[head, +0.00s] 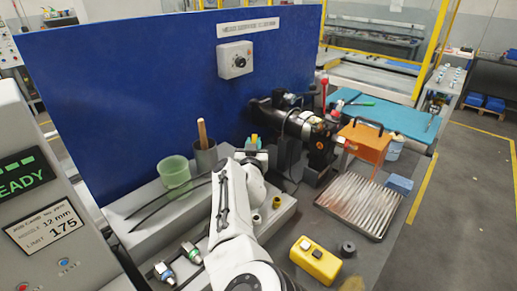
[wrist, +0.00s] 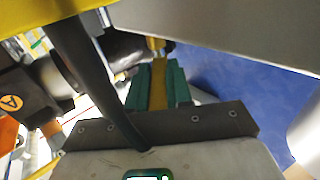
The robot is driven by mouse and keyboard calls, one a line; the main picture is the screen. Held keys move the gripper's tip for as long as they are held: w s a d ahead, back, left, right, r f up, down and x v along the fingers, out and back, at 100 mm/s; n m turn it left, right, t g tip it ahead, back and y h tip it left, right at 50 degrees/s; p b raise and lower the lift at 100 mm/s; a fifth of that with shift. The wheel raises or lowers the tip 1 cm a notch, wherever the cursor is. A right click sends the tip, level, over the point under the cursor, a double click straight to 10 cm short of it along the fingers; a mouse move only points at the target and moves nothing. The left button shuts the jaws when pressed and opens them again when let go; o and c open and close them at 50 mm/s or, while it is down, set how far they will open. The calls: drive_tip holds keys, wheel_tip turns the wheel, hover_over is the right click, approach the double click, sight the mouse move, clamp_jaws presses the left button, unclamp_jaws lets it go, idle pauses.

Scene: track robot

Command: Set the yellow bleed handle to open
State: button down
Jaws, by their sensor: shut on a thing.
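My gripper (head: 254,145) is at the end of my white arm, in front of the blue panel and left of the black machine head. In the wrist view its teal fingers (wrist: 158,88) are shut on the yellow bleed handle (wrist: 158,72), which stands between them. The handle's narrower far end shows beyond the fingertips. In the head view the handle is only a small yellow patch at the fingers. Its pivot and any position marks are hidden, so I cannot tell its setting.
The black machine head (head: 318,140) is close on the right, with a red-knobbed lever (head: 324,88). A ribbed tray (head: 358,205) and yellow block (head: 315,261) are at the right. A console (head: 40,190) reads READY.

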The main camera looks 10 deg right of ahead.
drive_tip(key=shift+a+m+h, duration=0.3)
drive_tip(key=shift+m+h, duration=0.1)
drive_tip(key=shift+h, duration=0.2)
drive_tip(key=c, duration=1)
unclamp_jaws()
drive_tip(key=shift+d, duration=0.1)
drive_tip(key=shift+r, duration=0.1)
wheel_tip(320, 180, up, 4)
drive_tip(key=shift+w+f+p, duration=0.1)
drive_tip(key=shift+f+p, duration=0.1)
drive_tip(key=shift+p, duration=0.3)
drive_tip(key=shift+s+r, duration=0.15)
drive_tip(key=shift+s, duration=0.2)
drive_tip(key=s+r+p, duration=0.1)
drive_tip(key=s+r, duration=0.3)
drive_tip(key=r, duration=0.1)
drive_tip(key=shift+s+d+p, duration=0.15)
drive_tip(key=shift+p, duration=0.2)
drive_tip(key=s+r, duration=0.1)
drive_tip(key=s, duration=0.2)
drive_tip(key=s+r, duration=0.1)
drive_tip(key=s, duration=0.2)
drive_tip(key=s+d+r+b, duration=0.1)
drive_tip(key=s+r, duration=0.1)
drive_tip(key=s, duration=0.1)
